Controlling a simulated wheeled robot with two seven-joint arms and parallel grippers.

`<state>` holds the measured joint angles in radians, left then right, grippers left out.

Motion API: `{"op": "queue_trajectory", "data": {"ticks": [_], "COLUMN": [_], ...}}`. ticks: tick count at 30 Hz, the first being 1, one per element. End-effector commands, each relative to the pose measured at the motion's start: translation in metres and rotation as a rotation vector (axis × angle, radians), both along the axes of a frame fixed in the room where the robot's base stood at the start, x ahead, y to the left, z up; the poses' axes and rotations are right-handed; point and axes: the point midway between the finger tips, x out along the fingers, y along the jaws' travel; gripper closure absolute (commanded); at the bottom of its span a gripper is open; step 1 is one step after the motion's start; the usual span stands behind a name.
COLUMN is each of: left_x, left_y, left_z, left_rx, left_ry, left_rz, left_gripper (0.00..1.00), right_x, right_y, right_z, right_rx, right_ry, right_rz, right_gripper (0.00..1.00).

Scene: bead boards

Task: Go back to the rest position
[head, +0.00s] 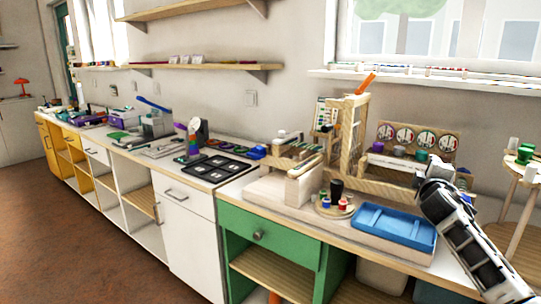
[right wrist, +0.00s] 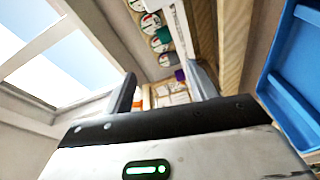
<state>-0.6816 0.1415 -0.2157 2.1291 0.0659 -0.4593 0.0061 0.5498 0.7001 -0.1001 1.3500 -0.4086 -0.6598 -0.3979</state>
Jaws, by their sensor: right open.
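My right arm comes in from the right in the head view, with its gripper (head: 437,170) raised over the right end of the counter, just beyond the blue tray. In the right wrist view the two fingers of this gripper (right wrist: 163,88) stand apart with nothing held between them. The blue tray (head: 394,230) lies on the counter and also shows at the right edge of the right wrist view (right wrist: 297,75). My left gripper is in neither view.
A wooden rack with round discs (head: 408,137) stands behind my right gripper. A round wooden board (head: 333,210) with small cups is left of the tray. A wooden stool (head: 513,180) with green cups stands at the right. The floor (head: 110,240) at left is clear.

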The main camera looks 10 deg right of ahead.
Motion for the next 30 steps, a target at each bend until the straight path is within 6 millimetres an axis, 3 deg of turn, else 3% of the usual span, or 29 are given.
{"op": "queue_trajectory", "data": {"ticks": [8,9,17,20,23,27,30], "left_x": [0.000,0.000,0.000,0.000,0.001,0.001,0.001], "left_y": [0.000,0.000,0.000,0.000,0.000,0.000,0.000], "left_z": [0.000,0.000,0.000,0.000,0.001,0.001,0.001], "left_rx": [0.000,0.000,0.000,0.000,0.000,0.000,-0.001], "left_ry": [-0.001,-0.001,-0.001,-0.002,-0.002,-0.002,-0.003], "left_rz": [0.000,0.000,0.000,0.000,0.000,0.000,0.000], "left_gripper": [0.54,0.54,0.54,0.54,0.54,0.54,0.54], "right_x": [0.028,0.026,-0.005,-0.030,-0.068,-0.137,-0.193], "right_y": [0.057,0.072,0.154,0.195,0.242,0.307,0.350], "right_z": [-0.009,-0.031,-0.127,-0.171,-0.215,-0.265,-0.286], "right_rx": [0.785,0.779,0.870,0.931,1.011,1.149,1.258], "right_ry": [-0.367,-0.322,-0.169,-0.100,-0.023,0.073,0.130], "right_rz": [0.275,0.281,0.346,0.371,0.392,0.405,0.394], "right_gripper": [0.42,0.42,0.42,0.42,0.42,0.42,0.42]}}
